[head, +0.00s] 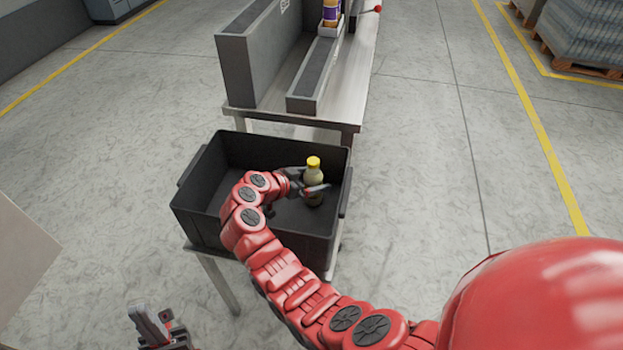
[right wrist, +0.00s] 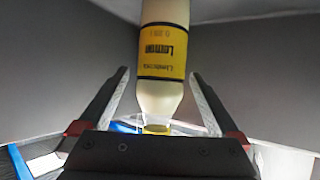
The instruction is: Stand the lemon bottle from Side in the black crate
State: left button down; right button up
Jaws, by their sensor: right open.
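The lemon bottle (head: 314,176) has a yellow cap and a pale body and is upright in the right part of the black crate (head: 196,214). In the right wrist view the bottle (right wrist: 163,64) shows its yellow Lemon label. My right gripper (head: 315,180) reaches into the crate with one finger on each side of the bottle. Its fingers (right wrist: 158,82) are open, with gaps to the bottle. Whether the bottle's base rests flat on the crate floor is hard to see. My left gripper (head: 158,326) is empty at the bottom left, away from the crate; its jaw opening is unclear.
The crate stands on a low metal stand (head: 220,283). Behind it is a metal table (head: 345,90) with grey guide walls (head: 250,65) and a purple-and-orange bottle (head: 331,12). The crate's left and middle floor looks clear, partly hidden by my right arm.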

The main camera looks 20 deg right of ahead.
jog(key=shift+r+p, duration=0.2)
jog(key=shift+p, duration=0.1)
jog(key=v, duration=0.7)
jog(key=shift+a+r+b, duration=0.1)
jog(key=shift+a+b, duration=0.1)
jog(key=shift+b, duration=0.1)
